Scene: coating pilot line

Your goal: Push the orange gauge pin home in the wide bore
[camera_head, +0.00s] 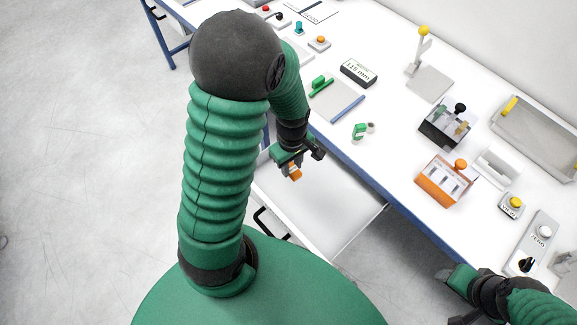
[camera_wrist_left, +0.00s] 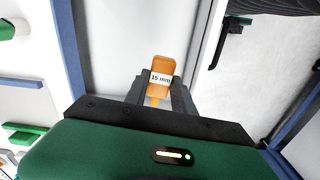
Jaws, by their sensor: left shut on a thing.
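My left gripper (camera_head: 292,162) is shut on the orange gauge pin (camera_head: 296,174), above the open drawer beside the table. In the left wrist view the pin (camera_wrist_left: 161,70) sits between the two dark fingers (camera_wrist_left: 152,92), with a white label that seems to read 15 mm. My right gripper (camera_head: 450,283) is low at the bottom right, off the table's front edge, and its jaws are not clear. I cannot make out the wide bore in either view.
An open white drawer (camera_head: 335,205) juts from the table (camera_head: 390,135). On the table are a black labelled block (camera_head: 358,72), a green-and-white piece (camera_head: 362,131), an orange box (camera_head: 437,186), a dark box with a black knob (camera_head: 436,132) and a grey tray (camera_head: 535,130).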

